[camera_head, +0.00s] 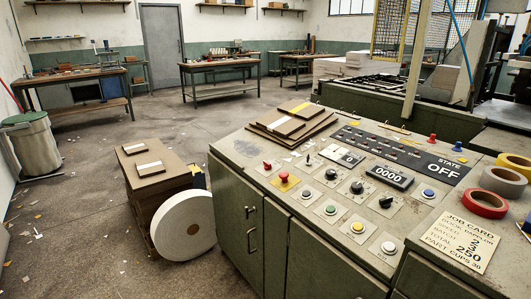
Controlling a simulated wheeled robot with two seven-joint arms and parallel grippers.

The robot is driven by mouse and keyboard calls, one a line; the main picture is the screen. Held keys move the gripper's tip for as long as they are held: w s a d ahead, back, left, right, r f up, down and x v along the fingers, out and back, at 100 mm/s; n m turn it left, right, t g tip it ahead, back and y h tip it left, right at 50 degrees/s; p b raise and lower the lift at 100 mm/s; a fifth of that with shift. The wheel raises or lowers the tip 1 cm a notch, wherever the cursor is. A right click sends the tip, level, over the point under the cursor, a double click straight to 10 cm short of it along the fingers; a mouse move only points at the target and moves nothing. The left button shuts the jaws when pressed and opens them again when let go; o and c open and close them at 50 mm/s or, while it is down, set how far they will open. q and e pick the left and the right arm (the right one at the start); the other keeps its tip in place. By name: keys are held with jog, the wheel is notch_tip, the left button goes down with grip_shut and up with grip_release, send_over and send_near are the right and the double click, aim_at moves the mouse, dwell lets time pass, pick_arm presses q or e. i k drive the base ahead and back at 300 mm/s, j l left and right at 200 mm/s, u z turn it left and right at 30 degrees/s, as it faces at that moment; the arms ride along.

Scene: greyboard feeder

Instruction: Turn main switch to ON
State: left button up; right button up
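The green control console (312,227) stands at the front right with a panel of controls on its top. Its state display (444,176) reads "OFF". Black knobs sit on square plates: one dark knob (357,187) near the middle, another (331,174) to its left, and one (386,201) to its right. A small dark lever-like control (309,159) stands farther left. The labels are too small to read, so I cannot tell which of these is the main switch. Neither of my grippers is in view.
A red button on a yellow plate (284,177) and several coloured push buttons share the panel. A counter (390,177) reads "0000". Boards (292,124), tape rolls (484,202) and a job card (460,238) lie on the console. A white roll (184,226) stands left of it.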

aim_at(268, 166)
jog(key=i+j+z, duration=0.1)
jog(key=i+j, duration=0.4)
jog(key=i+j+z, duration=0.15)
jog(key=j, duration=0.25)
jog(key=i+j+z, duration=0.1)
jog(key=i+j, duration=0.2)
jog(key=i+j+z, duration=0.1)
jog(key=i+j, duration=0.15)
jog(key=j, duration=0.15)
jog(key=i+j, duration=0.2)
jog(key=j, duration=0.15)
jog(key=i+j+z, duration=0.15)
jog(key=j, duration=0.25)
jog(key=i+j+z, duration=0.1)
jog(key=j, duration=0.25)
jog(key=i, duration=0.1)
